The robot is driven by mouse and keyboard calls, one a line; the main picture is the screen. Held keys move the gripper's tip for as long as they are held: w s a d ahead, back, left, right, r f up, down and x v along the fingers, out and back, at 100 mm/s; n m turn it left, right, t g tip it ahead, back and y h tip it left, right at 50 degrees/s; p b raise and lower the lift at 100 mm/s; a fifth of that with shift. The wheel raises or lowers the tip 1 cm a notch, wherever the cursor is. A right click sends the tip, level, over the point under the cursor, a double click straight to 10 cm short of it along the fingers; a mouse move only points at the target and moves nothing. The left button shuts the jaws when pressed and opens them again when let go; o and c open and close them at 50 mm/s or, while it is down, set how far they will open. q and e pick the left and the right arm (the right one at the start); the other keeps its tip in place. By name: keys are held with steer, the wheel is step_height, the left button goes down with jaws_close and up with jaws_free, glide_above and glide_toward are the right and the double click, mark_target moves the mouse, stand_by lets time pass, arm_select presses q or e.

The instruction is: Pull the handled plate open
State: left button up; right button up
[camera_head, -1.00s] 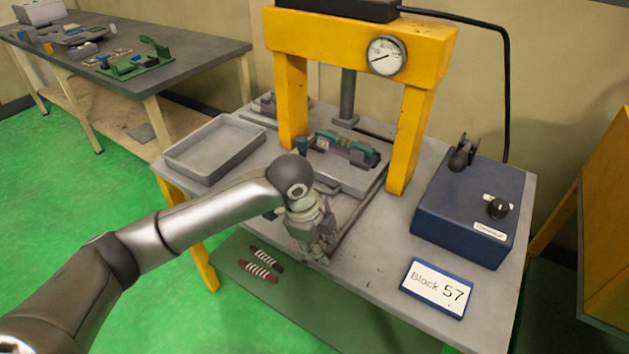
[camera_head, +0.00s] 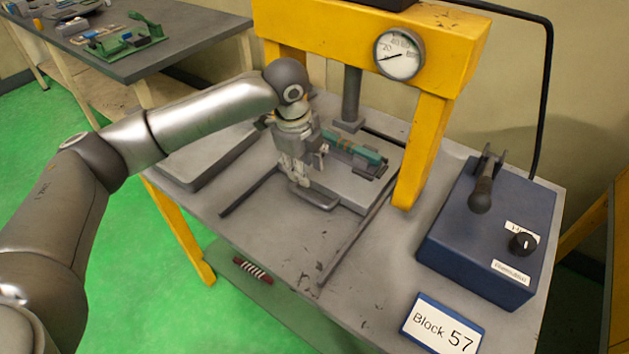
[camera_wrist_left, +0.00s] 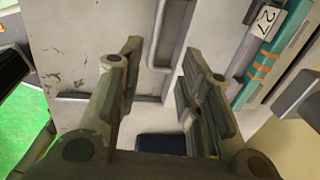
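The handled plate (camera_head: 352,190) is a grey slab low under the yellow press, with a grey bar handle (camera_head: 312,198) along its front edge. A teal block with orange bands (camera_head: 352,149) lies on it. My left gripper (camera_head: 304,176) points down at the handle and hides part of it. In the left wrist view the two fingers (camera_wrist_left: 161,52) are spread apart, and the handle (camera_wrist_left: 153,58) appears between or just beyond their tips. I cannot tell whether they touch it. The plate (camera_wrist_left: 212,35) and the teal block, labelled 27 (camera_wrist_left: 262,62), are at right. My right gripper is out of view.
The yellow press frame (camera_head: 422,140) stands around the plate, with a gauge (camera_head: 398,54). Two dark rails (camera_head: 345,248) run forward over clear tabletop. A grey tray (camera_head: 185,172) is left, a blue control box (camera_head: 480,240) right, and a Block 57 sign (camera_head: 441,325) in front.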

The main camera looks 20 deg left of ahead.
arm_select(q)
glide_above(311, 197)
steer(key=s, duration=0.1)
steer(key=f, duration=0.5)
steer(key=shift+s+a+f, duration=0.2)
steer(key=shift+a+f, duration=0.05)
steer(key=shift+f, duration=0.05)
steer(key=f, duration=0.2)
steer(key=shift+w+d+f, duration=0.1)
steer(key=shift+w+f, duration=0.25)
steer(key=shift+f, duration=0.05)
steer(key=shift+w+f, duration=0.15)
steer(key=shift+f, duration=0.65)
steer(key=shift+c, duration=0.2)
jaws_close()
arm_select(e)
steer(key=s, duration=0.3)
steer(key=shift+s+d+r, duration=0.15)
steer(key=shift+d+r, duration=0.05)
